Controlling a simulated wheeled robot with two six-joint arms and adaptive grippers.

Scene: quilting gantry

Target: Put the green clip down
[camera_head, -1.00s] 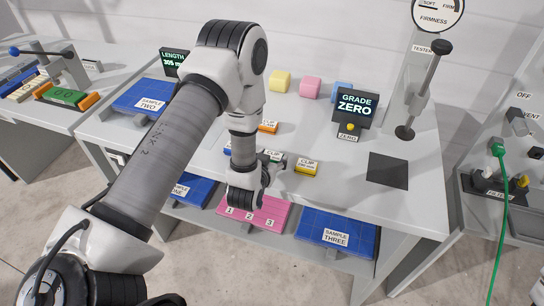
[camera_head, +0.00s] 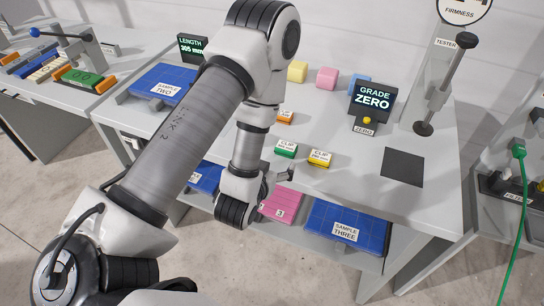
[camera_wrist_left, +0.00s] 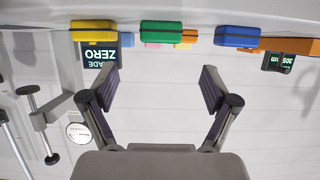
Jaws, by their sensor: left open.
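The green clip (camera_head: 286,150) sits on the grey table near its front edge, just left of the yellow clip (camera_head: 319,158). My left gripper (camera_head: 281,177) is in front of the green clip, apart from it. In the left wrist view, the open, empty fingers (camera_wrist_left: 160,78) point toward the green clip (camera_wrist_left: 162,31), which lies between the yellow clip (camera_wrist_left: 94,30) and the blue clip (camera_wrist_left: 237,36). In the head view, my arm hides the blue clip. My right gripper is not in view.
An orange clip (camera_head: 285,117) lies behind the green one. The grade display (camera_head: 371,100) and firmness tester (camera_head: 440,90) stand at the back right. A dark square pad (camera_head: 403,167) lies to the right. Below are a pink board (camera_head: 282,204) and sample three (camera_head: 346,226).

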